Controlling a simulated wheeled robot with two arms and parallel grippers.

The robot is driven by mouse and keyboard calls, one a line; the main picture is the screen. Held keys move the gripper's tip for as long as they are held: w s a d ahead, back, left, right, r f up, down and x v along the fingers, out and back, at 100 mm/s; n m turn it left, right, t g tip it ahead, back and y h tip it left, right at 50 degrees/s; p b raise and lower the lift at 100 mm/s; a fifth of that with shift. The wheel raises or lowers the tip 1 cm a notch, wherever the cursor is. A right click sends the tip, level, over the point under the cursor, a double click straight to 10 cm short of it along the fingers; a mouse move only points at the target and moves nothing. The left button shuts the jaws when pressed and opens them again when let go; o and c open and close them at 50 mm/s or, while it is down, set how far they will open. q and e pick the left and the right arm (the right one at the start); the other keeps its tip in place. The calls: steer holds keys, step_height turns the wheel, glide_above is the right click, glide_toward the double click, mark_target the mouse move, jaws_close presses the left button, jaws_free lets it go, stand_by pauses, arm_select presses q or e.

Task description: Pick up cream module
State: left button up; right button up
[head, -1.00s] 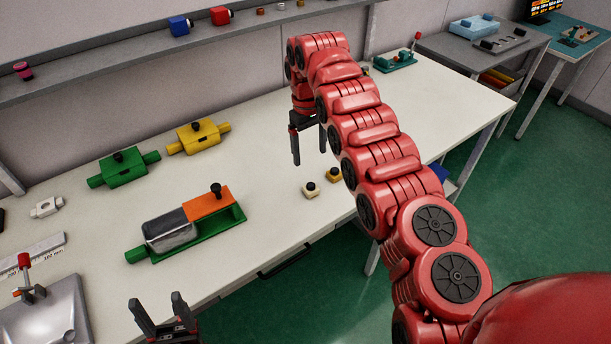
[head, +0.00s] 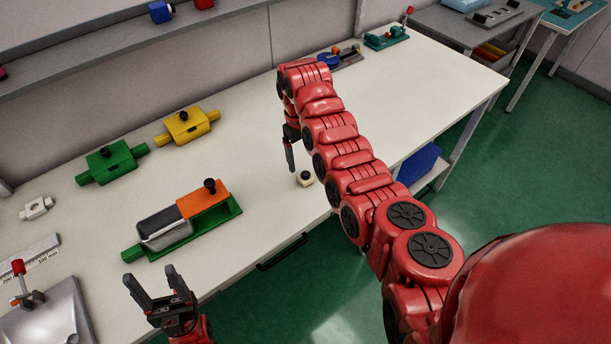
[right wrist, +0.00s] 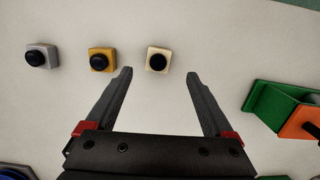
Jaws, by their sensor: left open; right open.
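The cream module (head: 305,179) is a small block with a black knob on top. It rests on the white table near the front edge, just beside my right gripper (head: 290,158), which points down. In the right wrist view the cream module (right wrist: 158,60) sits just beyond the open fingertips of my right gripper (right wrist: 158,74), roughly midway between them. The right gripper is open and empty. My left gripper (head: 158,284) is open and empty, held near the table's front edge with its fingers up.
In the right wrist view, a yellow module (right wrist: 102,60) and a grey module (right wrist: 41,56) stand in a row left of the cream one. A green and orange fixture (head: 190,222) lies on the table, with green (head: 112,162) and yellow (head: 188,127) blocks behind.

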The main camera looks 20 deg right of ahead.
mark_target(306, 174)
steer(key=shift+s+d+f+p, duration=0.15)
steer(key=shift+f+p, duration=0.15)
steer(key=shift+f, duration=0.6)
steer(key=shift+f+p, duration=0.4)
step_height(306, 174, down, 4)
steer(key=shift+s+r+p, duration=0.1)
steer(key=shift+r+p, duration=0.05)
steer(key=shift+p, duration=0.45)
steer(key=shift+d+f, duration=0.1)
steer(key=shift+f, duration=0.45)
jaws_close()
steer(key=shift+r, duration=0.15)
